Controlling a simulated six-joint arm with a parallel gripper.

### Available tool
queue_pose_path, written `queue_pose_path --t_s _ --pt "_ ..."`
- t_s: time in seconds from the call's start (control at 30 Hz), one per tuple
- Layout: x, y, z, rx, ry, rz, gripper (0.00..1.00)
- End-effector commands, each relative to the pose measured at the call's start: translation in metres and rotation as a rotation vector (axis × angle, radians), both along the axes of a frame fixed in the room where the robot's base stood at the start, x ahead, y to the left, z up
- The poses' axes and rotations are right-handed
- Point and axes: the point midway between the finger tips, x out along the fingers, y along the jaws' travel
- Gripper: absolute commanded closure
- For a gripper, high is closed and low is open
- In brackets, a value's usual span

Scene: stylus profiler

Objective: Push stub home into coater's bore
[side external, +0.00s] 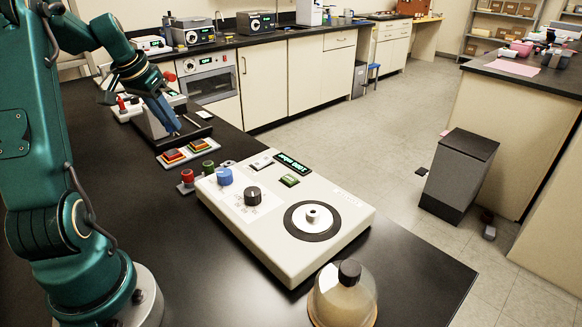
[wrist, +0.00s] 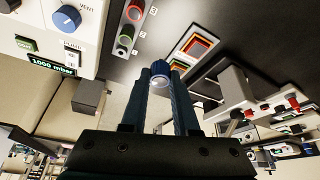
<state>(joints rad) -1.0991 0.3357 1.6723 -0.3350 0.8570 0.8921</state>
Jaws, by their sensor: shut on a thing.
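The coater (side external: 260,230) is a white box on the black bench, with a display, a blue knob and a black knob. A black disc on its top carries a pale metal post (side external: 312,214) with a small dark hole, seemingly the bore. My gripper (wrist: 160,76) is shut on a small blue stub (wrist: 160,68) with a pale, shiny end. In the side view my gripper (side external: 174,128) is well behind and left of the coater, near the profiler, and the stub cannot be made out there. The coater's display corner (wrist: 50,62) shows upper left in the wrist view.
A red stub (side external: 187,178) and a green stub (side external: 208,168) stand in a rack left of the coater. The profiler (side external: 155,120) stands beyond. A glass dome with a black knob (side external: 345,295) stands in front of the coater.

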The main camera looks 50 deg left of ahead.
Motion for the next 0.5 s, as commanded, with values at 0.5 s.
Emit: queue_pose_path --t_s 0.5 --pt "0.045 -0.056 0.001 -0.009 0.005 -0.191 1.00"
